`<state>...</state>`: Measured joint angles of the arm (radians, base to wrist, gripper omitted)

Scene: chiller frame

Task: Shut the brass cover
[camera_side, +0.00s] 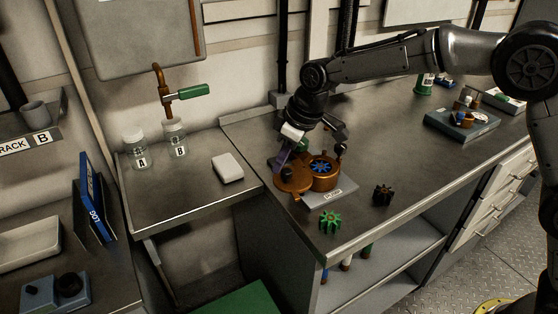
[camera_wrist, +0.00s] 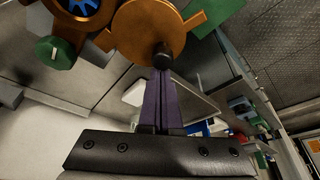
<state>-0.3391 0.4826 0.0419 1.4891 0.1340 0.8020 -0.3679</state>
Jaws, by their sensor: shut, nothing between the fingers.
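The brass cover (camera_side: 294,184) is a round disc with a dark knob (camera_side: 287,173). It is swung out to the left of its round brass housing (camera_side: 325,184), leaving the housing open. A blue gear (camera_side: 321,166) shows inside the housing. In the wrist view the cover (camera_wrist: 140,32) and its knob (camera_wrist: 162,56) are close ahead, with the housing and blue gear (camera_wrist: 84,6) at upper left. My gripper (camera_side: 282,163) has its purple fingers shut and empty. In the wrist view the fingertips (camera_wrist: 162,72) are right at the knob; I cannot tell whether they touch it.
The housing stands on a pale plate (camera_side: 342,194) near the bench edge. A green gear (camera_side: 330,221) and a dark gear (camera_side: 383,194) lie in front and to the right. A white block (camera_side: 228,167) and two jars (camera_side: 175,138) stand on the left counter.

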